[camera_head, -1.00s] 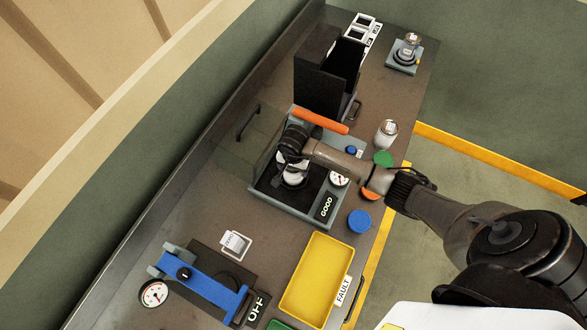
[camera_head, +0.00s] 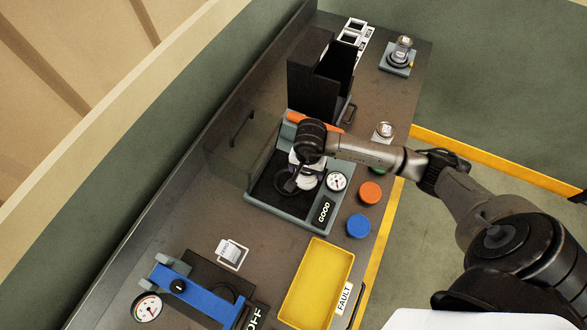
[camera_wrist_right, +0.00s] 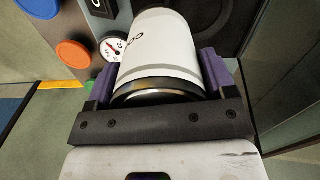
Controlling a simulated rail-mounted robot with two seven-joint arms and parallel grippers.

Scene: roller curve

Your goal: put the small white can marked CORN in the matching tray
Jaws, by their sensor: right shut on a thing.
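The small white can (camera_wrist_right: 165,50), with black letters starting "CO", is between the purple-padded fingers of my right gripper (camera_wrist_right: 158,85). In the head view the can (camera_head: 308,180) shows as a white patch below the gripper (camera_head: 302,172). My right gripper is shut on it, over the grey fixture (camera_head: 290,218) marked GOOD. A dark ring (camera_head: 284,184) lies just left of the can. I cannot tell the can's height above the fixture. White-framed trays (camera_head: 352,36) with small labels stand at the far end, too small to read. My left gripper is not in view.
A yellow FAULT tray (camera_head: 318,285) and a blue clamp device (camera_head: 200,295) lie nearer. Orange (camera_head: 370,193) and blue (camera_head: 358,226) buttons line the right edge. A dark box (camera_head: 308,80) and an orange bar (camera_head: 328,124) stand beyond the gripper. Another can (camera_head: 384,132) stands by the arm.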

